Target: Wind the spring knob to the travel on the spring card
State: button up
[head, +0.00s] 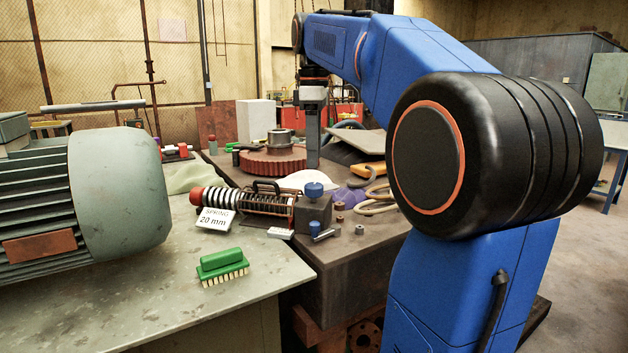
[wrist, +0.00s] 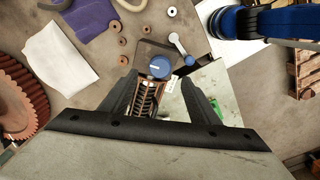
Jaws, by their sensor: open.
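The spring knob (head: 314,189) is a blue knob on a dark block at the right end of a coil spring unit (head: 240,200). It also shows in the wrist view (wrist: 160,67), with a pale line on its top. The spring card (head: 214,219) stands at the front left of the unit and reads "SPRING 20 mm". My gripper (head: 312,165) hangs fingers down behind the unit in the head view, apart from the knob. In the wrist view my gripper (wrist: 158,85) is open and empty, its fingers on either side of the spring unit in the picture.
A small blue-tipped crank (head: 325,235) lies in front of the block. A green brush (head: 221,267) and a large grey motor (head: 110,190) stand at the left. A rust-red gear (head: 270,161) lies behind. Several small washers and a purple cloth (wrist: 90,17) lie nearby.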

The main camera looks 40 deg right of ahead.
aim_at(314, 185)
notch_tip(314, 185, down, 7)
jog(key=shift+f, duration=0.15)
dwell(0.4)
jog(key=c, duration=1.1)
